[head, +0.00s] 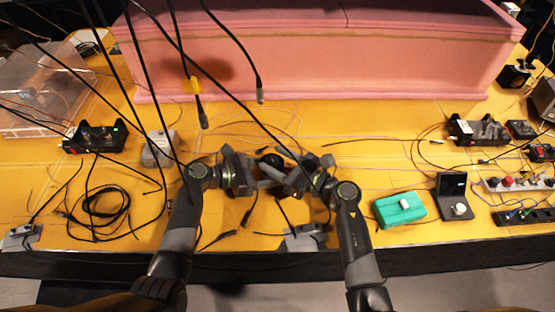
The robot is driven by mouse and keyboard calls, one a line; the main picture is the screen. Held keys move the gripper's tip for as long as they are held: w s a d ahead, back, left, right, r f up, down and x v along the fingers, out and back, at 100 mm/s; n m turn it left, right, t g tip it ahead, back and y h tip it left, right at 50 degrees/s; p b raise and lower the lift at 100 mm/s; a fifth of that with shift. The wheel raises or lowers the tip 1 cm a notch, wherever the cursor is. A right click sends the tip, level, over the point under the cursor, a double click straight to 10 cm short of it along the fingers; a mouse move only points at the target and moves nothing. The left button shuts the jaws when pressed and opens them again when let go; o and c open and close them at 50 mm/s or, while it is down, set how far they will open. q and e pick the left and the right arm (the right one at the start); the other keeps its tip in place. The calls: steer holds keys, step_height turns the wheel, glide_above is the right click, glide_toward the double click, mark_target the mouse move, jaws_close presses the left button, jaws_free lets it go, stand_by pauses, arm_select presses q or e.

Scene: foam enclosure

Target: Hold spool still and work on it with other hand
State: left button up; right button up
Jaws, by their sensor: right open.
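A small dark round thing (271,160), which may be the spool, sits at the middle of the yellow table between my two grippers. The gripper parts partly hide it. My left gripper (258,176) is at its left side, close to it or touching it; I cannot tell if its fingers are closed on it. My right gripper (295,178) is open at its right side, its fingers pointing left toward the dark thing. The two grippers are very close together, and their fingers overlap in the view.
A pink foam enclosure (320,55) stands along the back. Black cables hang in front of the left arm. A coiled black cable (103,208) lies at left, and a green box (400,209) and a dark stand (453,196) are at right. A clear box (40,90) is back left.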

steer(key=c, duration=1)
steer(key=shift+s+m+t+h, duration=0.1)
steer(key=shift+m+t+h, duration=0.6)
steer(key=shift+t, duration=0.2)
steer(key=o, duration=1)
steer(key=shift+d, duration=0.1)
steer(key=v, duration=1.2)
steer(key=shift+c, duration=0.2)
